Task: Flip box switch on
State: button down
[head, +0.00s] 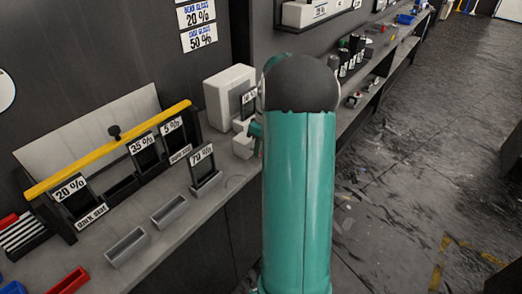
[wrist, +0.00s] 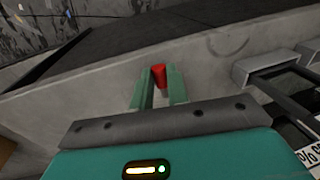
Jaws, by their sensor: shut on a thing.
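A white box (head: 230,97) stands on the bench against the wall in the head view, with a smaller white block (head: 243,145) in front of it. My gripper (wrist: 160,82) shows two green fingers in the wrist view. It is shut on a small red piece (wrist: 158,72), which shows between the fingertips. I cannot tell what the red piece is joined to. In the head view a bit of my gripper (head: 257,132) shows beside the small white block, and my arm hides the rest. No switch is clearly visible on the white box.
A rack with a yellow bar (head: 110,148) and percent-labelled slots stands on the bench to the left. A 70 % holder (head: 205,172) and grey trays (head: 127,247) lie nearer. Open floor lies right.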

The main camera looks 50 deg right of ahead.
jog(key=g, duration=0.2)
jog(key=w+r+g, duration=0.1)
jog(key=g, duration=0.3)
jog(key=shift+w+r+m, duration=0.25)
jog(key=shift+r+m, duration=0.05)
dwell(0.3)
jog(key=c, duration=1.4)
grip_release()
jog(key=shift+o, duration=0.2)
jog(key=shift+w+r, duration=0.1)
jog(key=v, duration=1.1)
jog(key=shift+w+a+r, duration=0.15)
jog(key=shift+w+r, duration=0.05)
jog(key=shift+r, duration=0.2)
